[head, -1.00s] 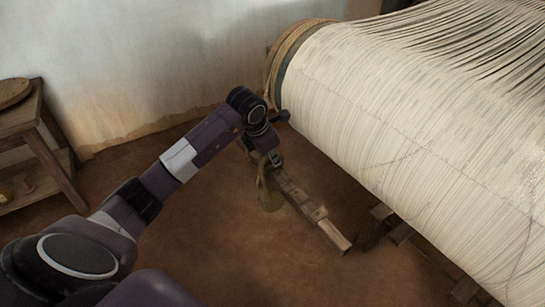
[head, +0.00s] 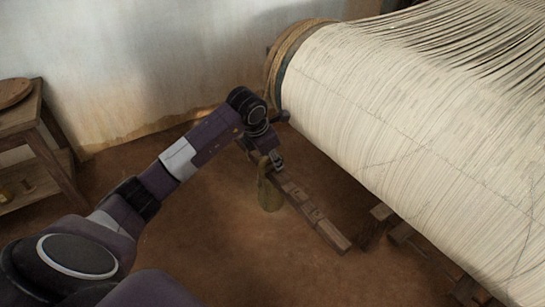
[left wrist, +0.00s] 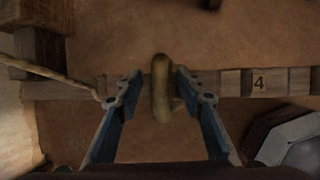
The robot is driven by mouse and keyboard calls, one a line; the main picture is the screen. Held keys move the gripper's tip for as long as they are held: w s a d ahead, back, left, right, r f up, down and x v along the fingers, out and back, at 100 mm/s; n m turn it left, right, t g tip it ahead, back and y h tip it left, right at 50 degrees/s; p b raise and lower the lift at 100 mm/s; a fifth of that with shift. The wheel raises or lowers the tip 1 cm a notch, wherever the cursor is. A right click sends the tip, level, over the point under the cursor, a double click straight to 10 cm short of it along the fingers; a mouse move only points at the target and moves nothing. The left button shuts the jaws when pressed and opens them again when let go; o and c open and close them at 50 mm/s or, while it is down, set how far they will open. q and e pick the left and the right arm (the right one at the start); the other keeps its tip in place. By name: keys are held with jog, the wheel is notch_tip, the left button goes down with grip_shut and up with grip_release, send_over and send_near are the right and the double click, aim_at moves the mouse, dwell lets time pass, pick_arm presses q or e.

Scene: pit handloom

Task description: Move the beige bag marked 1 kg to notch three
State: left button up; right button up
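The beige bag (head: 270,193) hangs at the notched wooden bar (head: 331,236), below my left gripper (head: 276,160). In the left wrist view the bag (left wrist: 161,90) shows as a narrow tan shape in front of the bar (left wrist: 230,83). My left gripper (left wrist: 159,75) has its two blue fingers spread on either side of the bag, with a gap visible on the left; contact on the right is unclear. A "4" label (left wrist: 258,82) shows on the bar to the right. The bag's 1 kg mark cannot be read. My right gripper is in neither view.
A large roller wound with pale warp threads (head: 400,130) fills the right side. A rope (left wrist: 50,72) runs to the bar from the left in the wrist view. The brown floor between is clear.

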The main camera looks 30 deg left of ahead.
pick_arm(q)
jog(key=shift+s+f, duration=0.1)
jog(key=shift+f, duration=0.1)
jog(key=v, duration=1.2)
jog(key=shift+r, duration=0.2)
